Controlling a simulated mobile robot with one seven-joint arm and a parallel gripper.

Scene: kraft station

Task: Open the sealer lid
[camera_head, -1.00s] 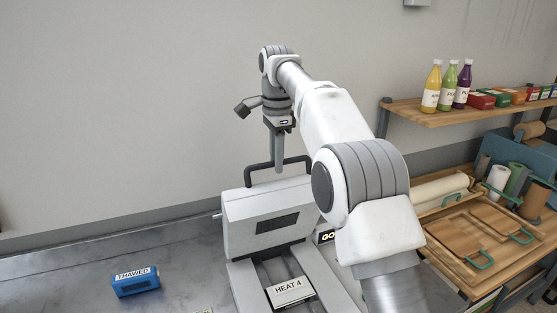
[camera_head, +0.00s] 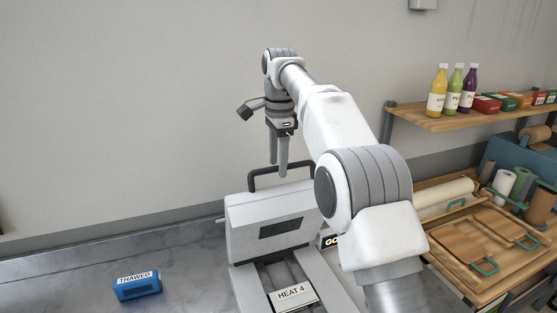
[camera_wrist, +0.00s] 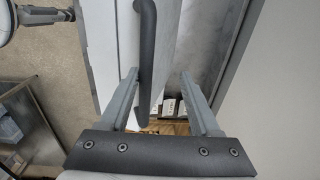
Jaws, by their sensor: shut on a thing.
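The sealer (camera_head: 330,285) stands on the counter, with a dark slot and a "HEAT 4" label on its base. Its grey lid (camera_head: 245,215) stands raised and near upright at the back, a dark window in its face. The black lid handle (camera_head: 254,179) is on the lid's top edge. My gripper (camera_head: 278,172) points down at this handle and is shut on it. In the wrist view the handle (camera_wrist: 147,55) passes between the fingers of my gripper (camera_wrist: 160,88), nearer the left one. A gap shows beside the right finger.
A blue "THAWED" block (camera_head: 137,288) lies on the counter at the left, with bare counter around it. Bottles (camera_head: 453,92) and small boxes stand on a shelf at the right. Wooden boards (camera_head: 470,245) lie in a tray below.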

